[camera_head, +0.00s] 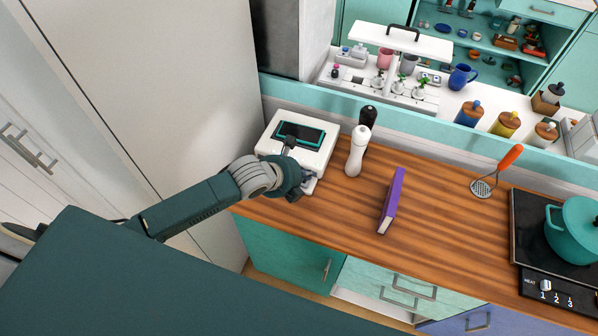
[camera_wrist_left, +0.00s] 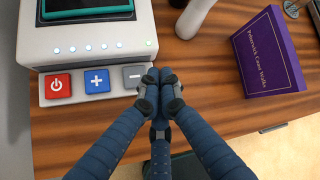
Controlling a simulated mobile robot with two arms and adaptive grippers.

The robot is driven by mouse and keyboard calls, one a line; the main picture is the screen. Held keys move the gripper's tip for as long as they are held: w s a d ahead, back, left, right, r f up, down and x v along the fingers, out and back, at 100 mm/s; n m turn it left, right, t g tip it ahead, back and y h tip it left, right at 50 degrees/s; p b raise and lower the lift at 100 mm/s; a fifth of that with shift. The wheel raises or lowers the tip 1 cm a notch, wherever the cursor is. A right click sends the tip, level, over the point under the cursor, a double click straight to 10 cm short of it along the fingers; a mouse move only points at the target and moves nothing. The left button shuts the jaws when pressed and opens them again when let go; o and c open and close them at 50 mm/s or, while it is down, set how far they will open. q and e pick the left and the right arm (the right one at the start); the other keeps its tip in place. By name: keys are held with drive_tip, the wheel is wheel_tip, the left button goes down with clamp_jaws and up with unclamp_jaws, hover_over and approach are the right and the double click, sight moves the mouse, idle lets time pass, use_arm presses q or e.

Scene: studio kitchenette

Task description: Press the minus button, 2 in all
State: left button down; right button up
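A white device (camera_head: 325,153) with a dark green-framed screen stands at the left end of the wooden counter. In the left wrist view, its front ledge carries a red power button (camera_wrist_left: 57,85), a blue plus button (camera_wrist_left: 97,80) and a grey minus button (camera_wrist_left: 133,76). My left gripper (camera_wrist_left: 160,82) is shut and empty, its fingertips together at the minus button's right edge and covering a little of that side. I cannot tell whether they touch it. In the head view the left gripper (camera_head: 293,184) hides the device's front. My right gripper is not in view.
A purple book (camera_head: 391,201) stands right of the device. White (camera_head: 356,152) and black (camera_head: 369,116) shakers stand behind it. The counter front between device and book is clear.

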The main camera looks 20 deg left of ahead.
use_arm(q)
drive_tip(key=w+r+m, duration=0.1)
drive_tip(key=w+a+r+m, duration=0.1)
drive_tip(key=m, duration=0.1)
drive_tip(key=w+a+r+m, duration=0.1)
drive_tip(key=shift+w+a+m+t, duration=0.2)
drive_tip(key=shift+w+m+t, duration=0.05)
drive_tip(key=shift+m+t, duration=0.05)
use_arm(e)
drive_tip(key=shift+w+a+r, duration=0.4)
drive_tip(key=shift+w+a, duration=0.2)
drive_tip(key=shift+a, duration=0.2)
use_arm(q)
drive_tip(key=shift+f, duration=0.15)
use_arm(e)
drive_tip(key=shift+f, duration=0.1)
use_arm(q)
wheel_tip(320, 180, down, 7)
drive_tip(key=b, duration=0.6)
drive_tip(key=shift+b, duration=0.3)
drive_tip(key=shift+f+b, duration=0.4)
drive_tip(key=shift+f, duration=0.35)
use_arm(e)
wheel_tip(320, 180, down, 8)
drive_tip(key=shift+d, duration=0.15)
use_arm(q)
drive_tip(key=shift+f, duration=0.15)
drive_tip(key=shift+f, duration=0.3)
